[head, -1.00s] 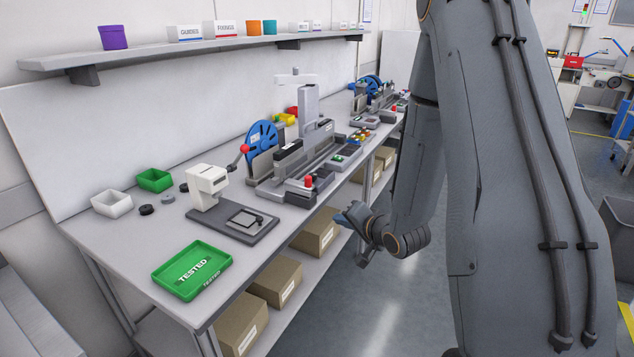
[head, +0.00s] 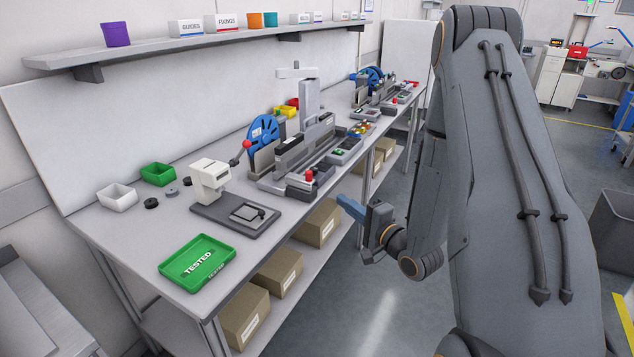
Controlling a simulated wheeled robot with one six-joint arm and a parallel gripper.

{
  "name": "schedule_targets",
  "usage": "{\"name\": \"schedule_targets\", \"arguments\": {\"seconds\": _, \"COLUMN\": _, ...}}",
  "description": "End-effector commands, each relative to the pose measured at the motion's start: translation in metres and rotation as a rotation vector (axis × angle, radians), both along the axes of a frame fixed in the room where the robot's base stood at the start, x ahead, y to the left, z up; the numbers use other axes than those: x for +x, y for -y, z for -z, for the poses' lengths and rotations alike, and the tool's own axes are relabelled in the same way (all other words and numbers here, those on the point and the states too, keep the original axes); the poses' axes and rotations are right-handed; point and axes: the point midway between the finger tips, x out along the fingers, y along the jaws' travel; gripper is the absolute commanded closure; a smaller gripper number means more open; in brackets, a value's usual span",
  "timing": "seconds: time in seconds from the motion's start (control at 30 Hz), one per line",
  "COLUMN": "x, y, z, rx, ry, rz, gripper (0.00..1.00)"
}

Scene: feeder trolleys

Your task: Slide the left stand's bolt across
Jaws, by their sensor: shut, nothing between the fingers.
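Two feeder stands are on the long grey bench. The nearer, left one (head: 290,155) has a blue reel (head: 263,131), a lever with a red ball (head: 247,145) and a red knob (head: 309,174) at its near end. The farther one (head: 378,92) is smaller in view. I cannot tell which part of the left stand is its bolt. My gripper (head: 348,206) is shut and empty, its blue fingers pointing left toward the bench. It is in front of the bench edge, to the right of the left stand and apart from it.
A grey device with a white head (head: 211,174), a green TESTED tray (head: 175,268) and small green and white bins (head: 118,199) are on the near bench. A shelf (head: 165,50) runs above. Cardboard boxes (head: 247,315) sit below. The aisle floor is clear.

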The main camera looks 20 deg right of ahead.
Motion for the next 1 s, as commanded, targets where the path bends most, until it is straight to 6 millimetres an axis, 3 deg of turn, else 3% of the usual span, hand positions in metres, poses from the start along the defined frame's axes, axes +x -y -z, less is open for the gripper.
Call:
{"name": "schedule_targets", "arguments": {"seconds": 0.17, "x": 0.019, "y": -0.008, "z": -0.002, "rx": -0.003, "ry": 0.002, "rz": -0.004, "gripper": 1.0}}
{"name": "schedule_targets", "arguments": {"seconds": 0.7, "x": 0.111, "y": -0.041, "z": -0.002, "rx": -0.002, "ry": 0.001, "rz": -0.002, "gripper": 1.0}}
{"name": "schedule_targets", "arguments": {"seconds": 1.0, "x": 0.129, "y": -0.046, "z": 0.0, "rx": -0.001, "ry": -0.001, "rz": 0.0, "gripper": 1.0}}
